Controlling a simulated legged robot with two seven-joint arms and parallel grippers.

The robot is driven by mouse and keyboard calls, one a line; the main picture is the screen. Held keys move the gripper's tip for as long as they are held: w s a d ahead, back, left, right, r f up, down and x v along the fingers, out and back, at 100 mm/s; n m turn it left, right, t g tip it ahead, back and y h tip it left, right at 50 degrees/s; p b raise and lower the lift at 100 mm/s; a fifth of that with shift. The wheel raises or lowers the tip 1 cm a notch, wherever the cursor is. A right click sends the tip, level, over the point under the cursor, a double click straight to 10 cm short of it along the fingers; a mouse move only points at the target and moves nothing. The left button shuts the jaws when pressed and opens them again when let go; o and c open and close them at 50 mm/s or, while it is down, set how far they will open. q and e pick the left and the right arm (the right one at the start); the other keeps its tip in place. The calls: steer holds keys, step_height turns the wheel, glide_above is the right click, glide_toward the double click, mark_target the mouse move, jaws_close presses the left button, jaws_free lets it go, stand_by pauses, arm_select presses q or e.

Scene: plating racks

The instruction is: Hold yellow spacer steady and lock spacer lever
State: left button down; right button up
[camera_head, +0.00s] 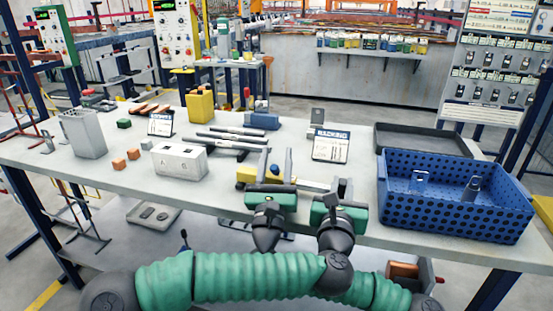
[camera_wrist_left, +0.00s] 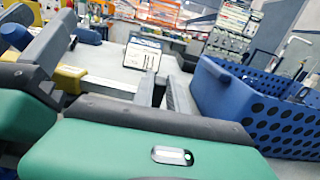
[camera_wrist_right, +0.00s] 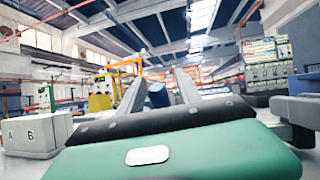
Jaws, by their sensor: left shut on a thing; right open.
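A flat metal bar (camera_head: 312,184) runs right from the spacer. My left gripper (camera_head: 341,188) is shut on the bar's right end. The contact is partly hidden by the fingers, and I cannot tell the lever's lock position.
A blue perforated crate (camera_head: 450,213) with metal parts stands close on the right, before a dark tray (camera_head: 425,140). A white A/B block (camera_head: 180,160) and grey rails (camera_head: 228,140) lie left. A sign (camera_head: 330,146) stands behind my left gripper.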

mark_target(274, 173)
steer(key=shift+w, duration=0.1)
steer(key=shift+w+g, duration=0.1)
steer(key=shift+g, duration=0.6)
steer(key=v, duration=0.7)
steer(key=a+f+n+y, duration=0.1)
steer(key=a+n+y, duration=0.1)
steer(key=a, duration=0.1)
steer(key=s+a+f+n+y, duration=0.1)
steer(key=a+n+y, duration=0.1)
steer(key=n+y, duration=0.1)
steer(key=s+a+f+n+y, duration=0.1)
steer(key=a+f+n+y, duration=0.1)
steer(key=a, duration=0.1)
steer(key=shift+a+n+y, duration=0.3)
steer(key=shift+n+y, duration=0.1)
steer(key=a+f+n+y, duration=0.1)
steer(key=s+a+f+n+y, duration=0.1)
steer(key=f+n, duration=0.1)
steer(key=shift+a+y, duration=0.25)
steer(key=shift+y, duration=0.15)
steer(key=s+a+f+n+g+y, duration=0.1)
steer(key=s+f+n+g+y, duration=0.1)
steer(key=f+n, duration=0.3)
steer(key=s+a+f+n+g+y, duration=0.1)
steer(key=s+f+n+g+y, duration=0.2)
steer(key=f, duration=0.7)
steer(key=n+y, duration=0.2)
steer(key=shift+a+y, duration=0.25)
steer(key=shift+y, duration=0.05)
